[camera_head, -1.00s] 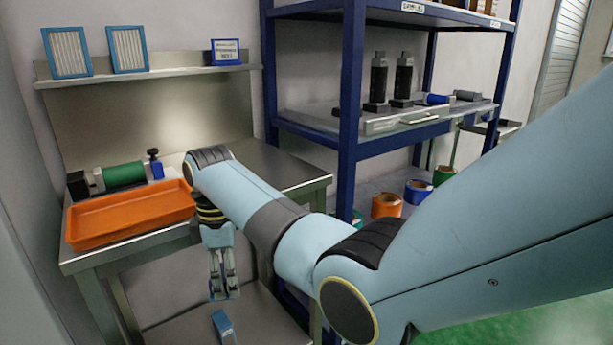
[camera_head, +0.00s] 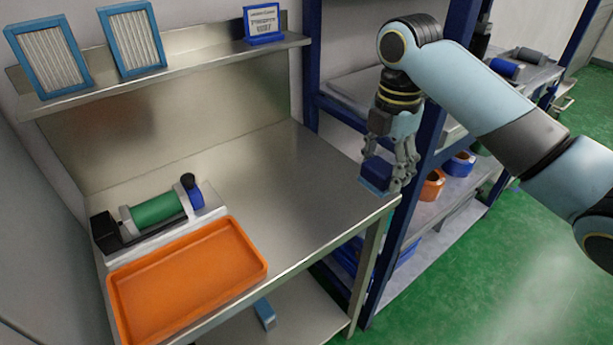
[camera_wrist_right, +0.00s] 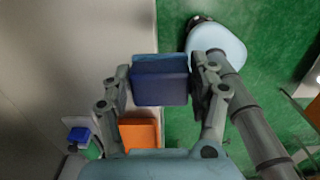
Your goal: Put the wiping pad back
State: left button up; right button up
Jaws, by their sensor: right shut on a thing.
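My right gripper (camera_head: 392,165) is shut on a dark blue block with a lighter blue face, which I take to be the wiping pad (camera_head: 374,174). It holds the pad in the air near the right end of the steel workbench, beside the blue rack post. In the right wrist view the pad (camera_wrist_right: 160,80) sits between the two fingers (camera_wrist_right: 160,85). A light blue piece (camera_head: 265,313) lies on the bench's lower shelf. I cannot tell what it is. My left gripper is not in view.
The steel bench (camera_head: 275,175) is bare on its right half. An orange tray (camera_head: 187,285) and a fixture with a green roller (camera_head: 158,209) stand on the left. A blue rack (camera_head: 455,70) with rolls stands at right. Two framed filters and a sign stand on the upper ledge.

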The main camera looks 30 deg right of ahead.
jog(key=w+a+f, duration=0.2)
jog(key=w, duration=0.1)
jog(key=w+a+f, duration=0.2)
jog(key=w, duration=0.1)
jog(key=w+a+f, duration=0.2)
jog(key=w, duration=0.1)
jog(key=shift+f, duration=0.1)
jog(key=shift+w+f, duration=0.2)
jog(key=shift+a+f, duration=0.1)
jog(key=shift+f, duration=0.15)
notch_tip(320, 180, down, 3)
jog(key=shift+f+p, duration=0.2)
jog(key=shift+p, duration=0.15)
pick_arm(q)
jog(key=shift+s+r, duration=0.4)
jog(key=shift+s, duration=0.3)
pick_arm(e)
jog(key=shift+f, duration=0.1)
jog(key=shift+f, duration=0.1)
jog(key=o, duration=1.1)
